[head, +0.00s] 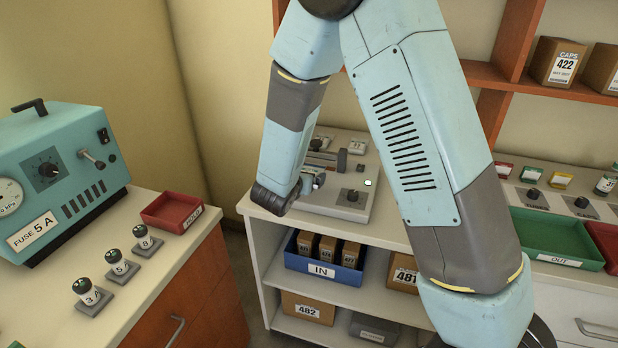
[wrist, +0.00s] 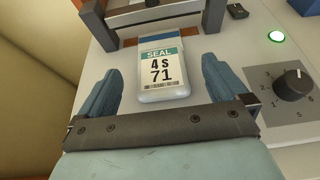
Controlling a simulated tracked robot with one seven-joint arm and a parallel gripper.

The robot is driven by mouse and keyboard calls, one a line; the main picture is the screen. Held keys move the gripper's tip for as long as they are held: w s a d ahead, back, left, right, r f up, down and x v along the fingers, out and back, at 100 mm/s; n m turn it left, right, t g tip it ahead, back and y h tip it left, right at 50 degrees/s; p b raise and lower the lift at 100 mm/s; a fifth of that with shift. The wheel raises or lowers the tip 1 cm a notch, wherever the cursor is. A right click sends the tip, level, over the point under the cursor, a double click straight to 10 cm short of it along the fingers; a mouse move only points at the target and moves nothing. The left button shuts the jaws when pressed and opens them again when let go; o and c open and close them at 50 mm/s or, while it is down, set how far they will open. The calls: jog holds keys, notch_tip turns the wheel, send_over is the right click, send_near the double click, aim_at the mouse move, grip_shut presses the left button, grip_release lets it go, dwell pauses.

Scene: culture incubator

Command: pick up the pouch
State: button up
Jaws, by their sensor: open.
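The pouch (wrist: 163,74) is a small pale packet with a dark blue top edge and a label reading SEAL 4S 71. In the wrist view it lies at the front of a grey sealing device, its top edge near the dark bar. My gripper (wrist: 160,66) is open, with one blue finger on each side of the pouch and a visible gap on both sides. In the head view my gripper (head: 309,184) is low over the front left of the device (head: 330,207); I cannot make out the pouch clearly there.
The device has a black knob (wrist: 293,85) and a lit green lamp (wrist: 277,36) to the right of the pouch. A blue IN bin (head: 322,272) sits on the shelf below. A teal fuse machine (head: 60,170) and a red tray (head: 172,211) stand on the left counter.

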aim_at(310, 170)
jog(key=x, duration=0.5)
jog(key=shift+r, duration=0.1)
jog(key=c, duration=1.1)
jog(key=shift+c, duration=0.2)
